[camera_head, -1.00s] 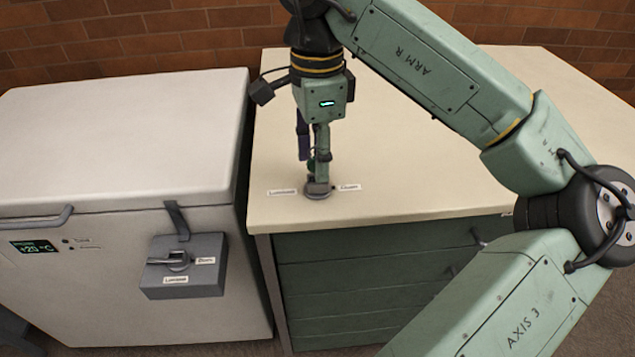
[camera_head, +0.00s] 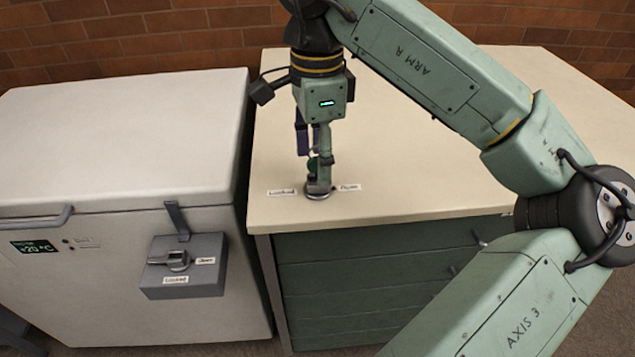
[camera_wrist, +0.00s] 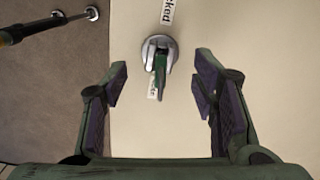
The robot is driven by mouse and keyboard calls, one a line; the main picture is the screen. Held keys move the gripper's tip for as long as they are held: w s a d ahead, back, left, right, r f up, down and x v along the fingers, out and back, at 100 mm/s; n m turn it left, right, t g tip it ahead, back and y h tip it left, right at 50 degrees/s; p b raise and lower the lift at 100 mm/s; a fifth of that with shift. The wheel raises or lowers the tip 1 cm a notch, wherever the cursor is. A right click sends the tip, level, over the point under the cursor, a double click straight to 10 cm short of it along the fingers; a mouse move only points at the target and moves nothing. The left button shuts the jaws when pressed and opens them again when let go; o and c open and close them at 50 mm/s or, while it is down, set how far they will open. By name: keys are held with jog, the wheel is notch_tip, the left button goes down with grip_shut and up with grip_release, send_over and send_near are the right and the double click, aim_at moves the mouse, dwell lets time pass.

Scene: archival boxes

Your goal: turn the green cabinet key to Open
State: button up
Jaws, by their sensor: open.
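The green key (camera_wrist: 160,68) stands up from a round metal lock (camera_wrist: 160,46) on the cream cabinet top. In the head view the lock (camera_head: 318,192) sits near the front left corner, and the key is mostly hidden behind a finger. A "Locked" label (camera_head: 281,192) lies left of the lock and an "Open" label (camera_head: 350,187) right of it. My gripper (camera_wrist: 157,95) points down over the lock, open, with one finger on each side of the key and visible gaps. The key partly covers the Open label (camera_wrist: 152,93) in the wrist view; which label it points at is unclear.
A white chest (camera_head: 120,140) stands to the left, with a grey lock box (camera_head: 185,278) on its front bearing its own switch and labels. Green drawers (camera_head: 370,290) lie under the top (camera_head: 420,170). The top behind my gripper is clear.

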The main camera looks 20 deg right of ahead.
jog(key=shift+r+p, duration=3.55)
jog(key=shift+r, duration=1)
